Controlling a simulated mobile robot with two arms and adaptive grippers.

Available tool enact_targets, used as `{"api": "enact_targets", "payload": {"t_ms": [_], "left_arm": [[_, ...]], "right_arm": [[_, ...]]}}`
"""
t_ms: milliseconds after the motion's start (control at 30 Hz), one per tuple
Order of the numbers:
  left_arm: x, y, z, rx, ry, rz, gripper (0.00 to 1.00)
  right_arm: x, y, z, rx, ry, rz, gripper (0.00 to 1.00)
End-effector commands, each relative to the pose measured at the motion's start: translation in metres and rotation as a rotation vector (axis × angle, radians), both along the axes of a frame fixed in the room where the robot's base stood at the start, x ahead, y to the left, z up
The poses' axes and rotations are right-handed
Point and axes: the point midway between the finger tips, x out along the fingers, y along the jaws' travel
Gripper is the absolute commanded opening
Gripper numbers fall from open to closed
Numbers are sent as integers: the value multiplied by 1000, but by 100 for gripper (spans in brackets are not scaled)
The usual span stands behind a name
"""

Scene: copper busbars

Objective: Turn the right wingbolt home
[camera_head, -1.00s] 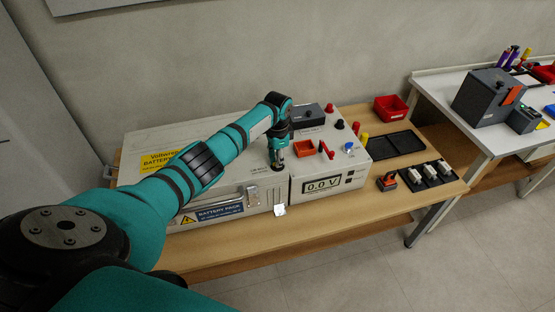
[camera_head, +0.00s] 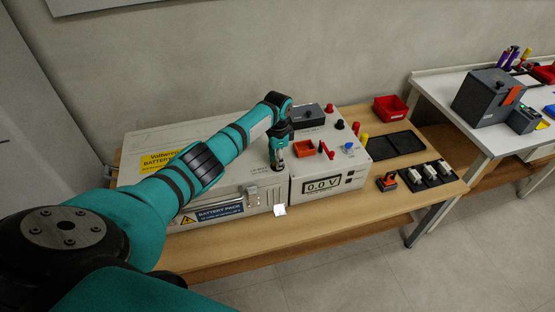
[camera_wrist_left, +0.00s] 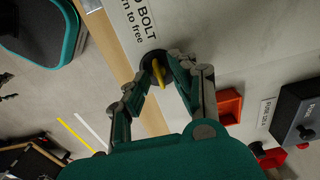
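The right wingbolt (camera_wrist_left: 159,72) shows in the left wrist view as a yellow wing on a dark round base, set in the pale top of the battery case next to a printed bolt label (camera_wrist_left: 141,22). My left gripper (camera_wrist_left: 165,76) is over it, with one finger on each side of the wing. The fingers are apart, and I see no clear contact with the wing. In the head view my left gripper (camera_head: 277,163) points down at the case top near the seam with the voltage unit, and it hides the bolt. My right gripper is not in view.
The battery case (camera_head: 150,140) stands beside the voltage unit (camera_head: 345,172), which reads 0.0 V. An orange tray (camera_head: 304,149), a red handle (camera_head: 327,150) and a dark box (camera_head: 308,116) are close to the gripper.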

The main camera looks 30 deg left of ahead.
Motion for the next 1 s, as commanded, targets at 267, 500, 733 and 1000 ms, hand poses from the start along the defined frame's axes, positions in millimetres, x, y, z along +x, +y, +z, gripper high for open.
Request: {"api": "enact_targets", "payload": {"t_ms": [267,500,733,1000], "left_arm": [[-1,0,0,1,2,1,29],[0,1,29,1,-2,0,29],[0,0,79,0,-3,0,29],[0,0,115,0,0,1,29]], "right_arm": [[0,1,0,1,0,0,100],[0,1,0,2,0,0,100],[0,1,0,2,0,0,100],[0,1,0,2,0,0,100]]}}
